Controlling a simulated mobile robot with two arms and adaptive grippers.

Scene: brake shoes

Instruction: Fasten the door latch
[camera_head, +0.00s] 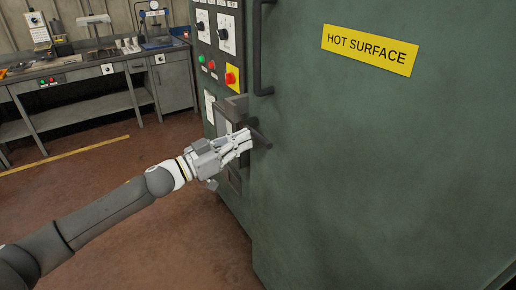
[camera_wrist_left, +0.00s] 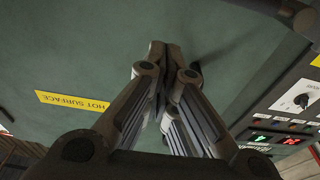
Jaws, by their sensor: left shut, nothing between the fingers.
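The green oven door (camera_head: 360,180) fills the right of the head view and looks closed against the cabinet. The door latch (camera_head: 261,139) is a short dark lever at the door's left edge, angled down to the right, below a grey bracket (camera_head: 236,107). My left gripper (camera_head: 249,141) is shut and empty, with its fingertips close beside the lever. I cannot tell whether they touch it. In the left wrist view my shut fingers (camera_wrist_left: 166,48) point at the green door, and a small dark piece shows just behind them. My right gripper is not in view.
A dark vertical door handle (camera_head: 258,50) stands out above the latch. A control panel (camera_head: 218,40) with knobs and a red button (camera_head: 231,78) is left of the door. A yellow HOT SURFACE sign (camera_head: 370,49) is on the door. A workbench (camera_head: 90,72) stands behind; the floor between is clear.

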